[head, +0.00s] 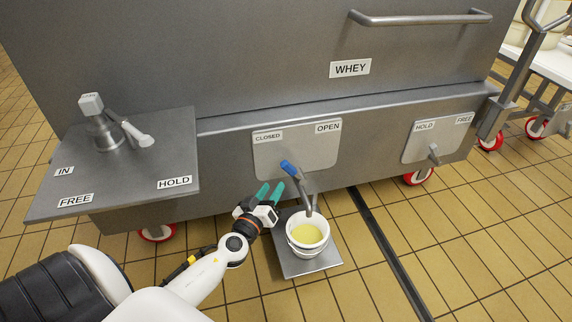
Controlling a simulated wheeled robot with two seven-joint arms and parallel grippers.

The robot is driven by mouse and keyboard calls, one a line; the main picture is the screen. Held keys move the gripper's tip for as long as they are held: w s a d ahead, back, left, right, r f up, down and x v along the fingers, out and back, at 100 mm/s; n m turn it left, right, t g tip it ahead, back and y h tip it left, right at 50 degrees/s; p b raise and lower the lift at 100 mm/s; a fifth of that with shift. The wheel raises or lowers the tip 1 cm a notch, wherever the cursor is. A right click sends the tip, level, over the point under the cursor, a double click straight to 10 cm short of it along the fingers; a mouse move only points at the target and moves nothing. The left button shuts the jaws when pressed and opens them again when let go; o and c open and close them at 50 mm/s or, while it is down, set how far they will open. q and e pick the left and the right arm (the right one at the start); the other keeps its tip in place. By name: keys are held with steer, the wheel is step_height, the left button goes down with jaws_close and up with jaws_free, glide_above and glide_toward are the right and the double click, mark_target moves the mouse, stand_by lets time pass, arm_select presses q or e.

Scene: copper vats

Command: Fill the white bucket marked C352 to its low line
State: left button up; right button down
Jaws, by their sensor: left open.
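The white bucket (306,248) stands upright on a grey plate (310,267) under the vat's spout (309,203). Yellow liquid (307,236) shows inside it, below the rim. I cannot make out its marking or its lines from here. The tap has a blue-tipped handle (288,167) in front of a panel (297,150) labelled CLOSED on the left and OPEN on the right. The handle tip leans to the left, on the CLOSED side. My left gripper (270,192), with green fingers, is open and empty, just below and left of the handle, apart from it. My right gripper is out of view.
The grey vat (250,60) labelled WHEY fills the back. A side shelf (125,180) at left carries a lever marked IN, FREE and HOLD. A HOLD/FREE panel (438,138) is at right. A trolley (545,75) stands far right. A dark floor drain (388,250) runs right of the bucket.

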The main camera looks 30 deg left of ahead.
mark_target(286, 166)
arm_select(q)
steer(key=w, duration=0.3)
steer(key=w+a, duration=0.1)
steer(key=w, duration=0.3)
steer(key=w+a, duration=0.1)
steer(key=w, duration=0.2)
steer(key=shift+w, duration=0.2)
jaws_close()
